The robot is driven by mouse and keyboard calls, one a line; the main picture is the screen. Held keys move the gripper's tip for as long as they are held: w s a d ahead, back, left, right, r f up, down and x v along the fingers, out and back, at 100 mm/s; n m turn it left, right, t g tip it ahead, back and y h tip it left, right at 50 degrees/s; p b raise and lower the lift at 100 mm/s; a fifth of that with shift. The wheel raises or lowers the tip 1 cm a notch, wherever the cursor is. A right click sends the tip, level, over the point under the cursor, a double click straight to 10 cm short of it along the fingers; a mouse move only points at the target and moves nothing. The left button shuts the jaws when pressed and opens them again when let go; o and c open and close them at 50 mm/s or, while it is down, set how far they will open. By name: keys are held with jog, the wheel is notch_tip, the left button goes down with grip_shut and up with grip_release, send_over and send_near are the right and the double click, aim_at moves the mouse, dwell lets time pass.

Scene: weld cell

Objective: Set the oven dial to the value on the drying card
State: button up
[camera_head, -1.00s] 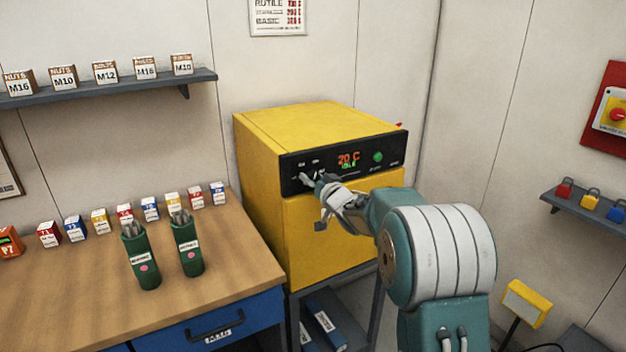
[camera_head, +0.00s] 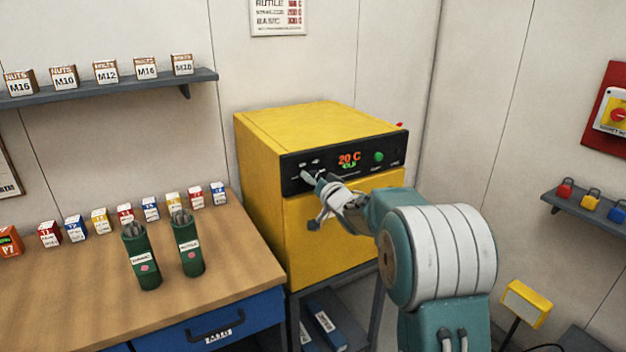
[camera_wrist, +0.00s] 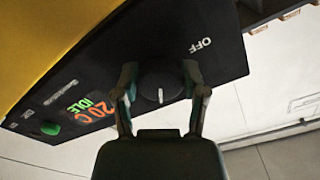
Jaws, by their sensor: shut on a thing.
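The yellow oven (camera_head: 300,125) stands against the back wall with a black control panel (camera_head: 292,172) on its front. Its display (camera_head: 349,159) reads 20 C with green text under it, which reads IDLE in the wrist view. The dark round dial (camera_wrist: 160,84) carries a white pointer mark, and OFF is printed beside it. My gripper (camera_head: 312,182) is at the left of the panel; in the wrist view its fingers (camera_wrist: 160,88) are shut on the dial, one on each side. The drying card (camera_head: 279,16) hangs above the oven, with RUTILE and BASIC rows and red values too small to read surely.
A green button (camera_head: 378,157) is right of the display. A wooden bench (camera_head: 80,290) on the left holds two green electrode holders (camera_head: 188,245) and several small boxes. A shelf (camera_head: 120,86) of nut boxes is above it. A padlock shelf (camera_head: 590,205) is at right.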

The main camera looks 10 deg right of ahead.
jog(key=o, duration=1.2)
jog(key=shift+w+f, duration=0.1)
jog(key=shift+c, duration=0.2)
jog(key=v, duration=1.2)
